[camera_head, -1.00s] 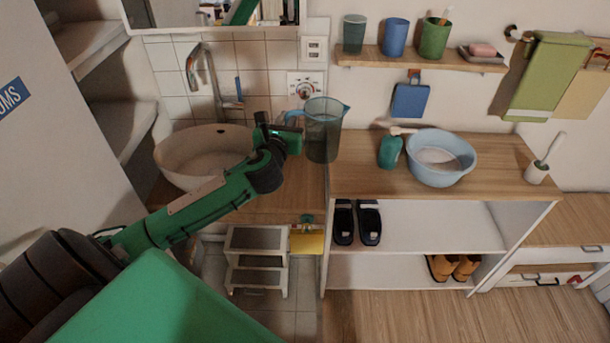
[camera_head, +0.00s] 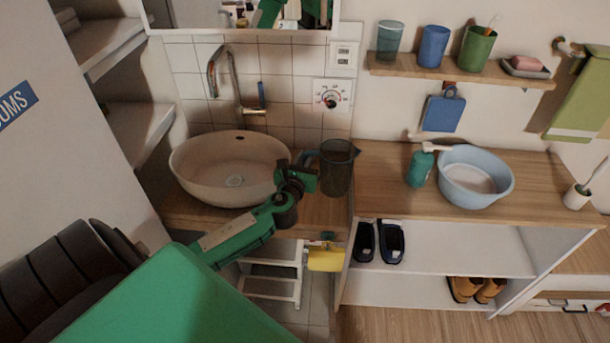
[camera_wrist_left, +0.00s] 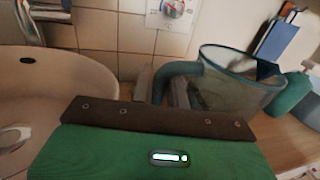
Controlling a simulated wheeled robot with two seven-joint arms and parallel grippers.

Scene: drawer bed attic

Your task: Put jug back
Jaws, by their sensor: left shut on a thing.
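The jug (camera_head: 338,168) is a dark, see-through pitcher with a bluish handle and spout. It is upright at the right of the sink counter, by the edge of the wooden shelf top. My left gripper (camera_head: 308,172) is at its left side, shut on the handle. In the left wrist view the jug (camera_wrist_left: 235,85) shows at the right, with its handle between the fingers (camera_wrist_left: 172,92). I cannot tell whether its base touches the counter. My right gripper is not in view.
A beige basin (camera_head: 225,165) with a tap (camera_head: 228,85) is left of the jug. A green soap bottle (camera_head: 419,167) and blue washbowl (camera_head: 475,178) are to its right. A wall shelf (camera_head: 455,70) holds cups above. A step stool (camera_head: 272,272) is below.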

